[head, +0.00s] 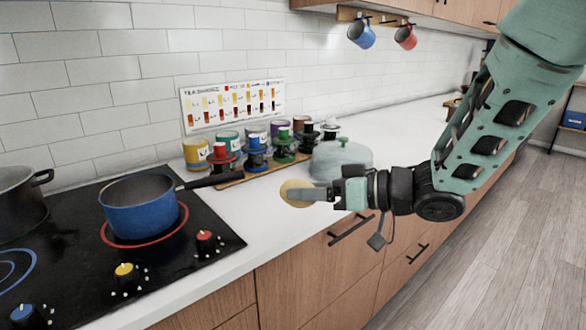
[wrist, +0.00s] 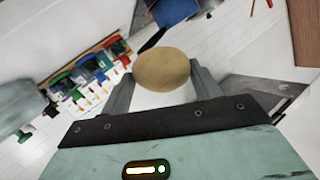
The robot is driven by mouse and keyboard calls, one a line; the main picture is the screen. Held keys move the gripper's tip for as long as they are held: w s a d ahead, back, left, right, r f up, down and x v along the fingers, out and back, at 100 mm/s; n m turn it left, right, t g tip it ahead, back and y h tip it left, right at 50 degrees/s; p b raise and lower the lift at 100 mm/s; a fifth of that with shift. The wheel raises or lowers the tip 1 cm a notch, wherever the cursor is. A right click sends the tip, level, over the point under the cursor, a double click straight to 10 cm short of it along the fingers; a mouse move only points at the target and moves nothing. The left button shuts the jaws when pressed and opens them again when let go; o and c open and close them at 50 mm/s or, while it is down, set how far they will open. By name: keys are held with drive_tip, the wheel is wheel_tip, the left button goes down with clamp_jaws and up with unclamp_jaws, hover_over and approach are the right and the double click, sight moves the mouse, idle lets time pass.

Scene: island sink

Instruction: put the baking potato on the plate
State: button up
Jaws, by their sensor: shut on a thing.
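The baking potato (head: 290,193) is a tan, rounded thing held at the tip of my gripper (head: 312,194), over the front part of the white counter. In the wrist view the potato (wrist: 163,68) sits between the two grey fingers of my gripper (wrist: 163,82), which are shut on it from both sides. In the head view the near finger covers part of it. It appears to be held above the counter, but its exact height is hard to tell. I do not see a plate in either view.
Clear counter lies at far right.

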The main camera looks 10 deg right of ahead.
drive_tip(key=d+f+m+t+h, duration=0.2)
drive_tip(key=d+f+m+h, duration=0.2)
drive_tip(key=d+f, duration=0.3)
drive_tip(key=w+d+f+m+t+h, duration=0.1)
drive_tip(key=d+f+m+t+h, duration=0.2)
drive_tip(key=d+f, duration=0.5)
drive_tip(key=w+d+f+m+t+h, duration=0.1)
drive_tip(key=d+f+m+t+h, duration=0.2)
drive_tip(key=f, duration=1.6)
drive_tip(key=shift+d+f+m+h, duration=0.15)
drive_tip(key=shift+d+m+h, duration=0.95)
drive_tip(key=shift+d+h, duration=1.2)
